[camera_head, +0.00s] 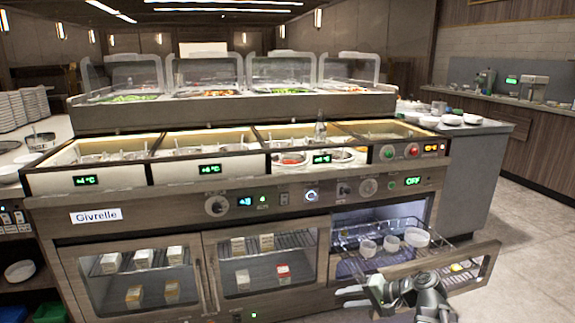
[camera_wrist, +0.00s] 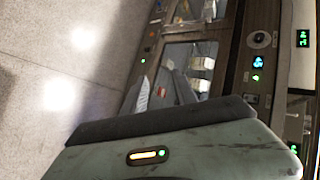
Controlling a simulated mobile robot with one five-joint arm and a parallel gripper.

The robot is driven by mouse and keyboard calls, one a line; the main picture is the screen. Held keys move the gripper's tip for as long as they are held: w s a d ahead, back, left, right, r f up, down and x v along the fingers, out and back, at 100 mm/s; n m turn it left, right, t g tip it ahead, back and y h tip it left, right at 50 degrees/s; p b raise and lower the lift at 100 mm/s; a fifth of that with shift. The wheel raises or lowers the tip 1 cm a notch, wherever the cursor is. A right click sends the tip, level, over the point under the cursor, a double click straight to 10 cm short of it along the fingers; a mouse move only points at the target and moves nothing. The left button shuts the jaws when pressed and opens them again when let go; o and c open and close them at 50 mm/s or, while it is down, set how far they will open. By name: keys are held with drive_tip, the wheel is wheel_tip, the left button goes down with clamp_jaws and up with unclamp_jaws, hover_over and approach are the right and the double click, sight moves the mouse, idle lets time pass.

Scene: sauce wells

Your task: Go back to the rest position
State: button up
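My gripper (camera_head: 350,296) is in front of the counter at the lower right of the head view, left of the open lower door (camera_head: 440,268). Its two fingers point left and stand a little apart, with nothing seen between them. In the wrist view my gripper (camera_wrist: 165,92) shows its fingers apart in front of the cabinet fronts, with tiled floor to the left.
The open door juts out from the right compartment, which holds several white bowls (camera_head: 391,243). Sauce wells (camera_head: 290,158) line the counter top, and a clear bottle (camera_head: 320,130) stands there. Small cartons (camera_head: 242,279) sit behind the glass doors. Floor (camera_head: 535,225) is free at right.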

drive_tip(key=s+a+f+n+g+h+p, duration=0.2)
drive_tip(key=s+a+f+n+g+h, duration=0.35)
drive_tip(key=a, duration=0.45)
drive_tip(key=s+d+f+h, duration=0.2)
drive_tip(key=s+d+h, duration=0.15)
drive_tip(key=d, duration=0.45)
wheel_tip(320, 180, up, 38)
drive_tip(key=p, duration=3.8)
drive_tip(key=shift+w, duration=0.3)
drive_tip(key=shift+g, duration=0.25)
